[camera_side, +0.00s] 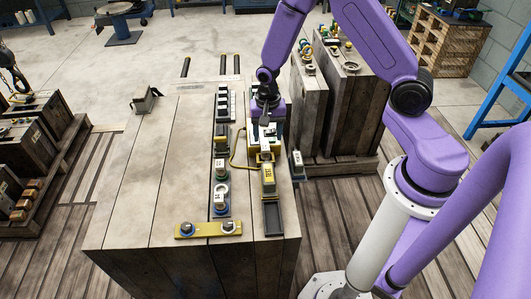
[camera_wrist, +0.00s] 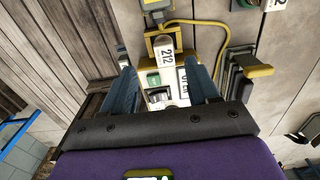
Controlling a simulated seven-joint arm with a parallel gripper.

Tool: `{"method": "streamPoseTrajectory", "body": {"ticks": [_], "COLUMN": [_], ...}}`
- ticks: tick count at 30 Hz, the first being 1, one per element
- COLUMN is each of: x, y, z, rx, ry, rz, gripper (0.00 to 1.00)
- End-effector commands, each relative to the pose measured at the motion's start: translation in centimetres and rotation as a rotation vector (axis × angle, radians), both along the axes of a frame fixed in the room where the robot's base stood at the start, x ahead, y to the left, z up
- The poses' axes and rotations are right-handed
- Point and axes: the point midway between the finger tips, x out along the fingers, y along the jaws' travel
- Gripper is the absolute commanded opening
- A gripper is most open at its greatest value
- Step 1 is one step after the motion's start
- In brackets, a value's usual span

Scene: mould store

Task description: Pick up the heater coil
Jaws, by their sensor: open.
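No part is clearly recognisable to me as the heater coil. My gripper (camera_side: 266,128) is over the right side of the wooden-looking mould block (camera_side: 165,140), pointing down. In the wrist view its two blue fingers (camera_wrist: 162,88) are apart. Between them shows a yellow and white fitting (camera_wrist: 165,58) with labels reading 212 and OPEN, a green patch and a grey metal part. The fingers stand either side of this fitting; whether they touch it I cannot tell. A yellow cable (camera_side: 235,158) loops beside it. A yellow labelled block (camera_side: 268,178) sits just in front.
A row of dark labelled connectors (camera_side: 220,170) runs left of the gripper. A yellow bar (camera_side: 207,229) with two round fittings lies at the front. A small grey box (camera_side: 146,98) stands at the back left. The block's left side is mostly clear. Tall mould plates (camera_side: 335,100) stand close on the right.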

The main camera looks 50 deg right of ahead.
Motion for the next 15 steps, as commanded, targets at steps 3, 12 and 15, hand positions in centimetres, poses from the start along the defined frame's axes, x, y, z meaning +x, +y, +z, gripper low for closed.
{"method": "streamPoseTrajectory", "body": {"ticks": [3,12,15], "x": [0.0,0.2,0.5], "y": [0.0,0.1,0.2], "z": [-1.1,-2.7,-3.9], "rx": [0.000,-0.001,-0.001], "ry": [0.001,0.002,0.002], "rz": [-0.001,0.000,-0.001], "gripper": [0.60,0.60,0.60]}}
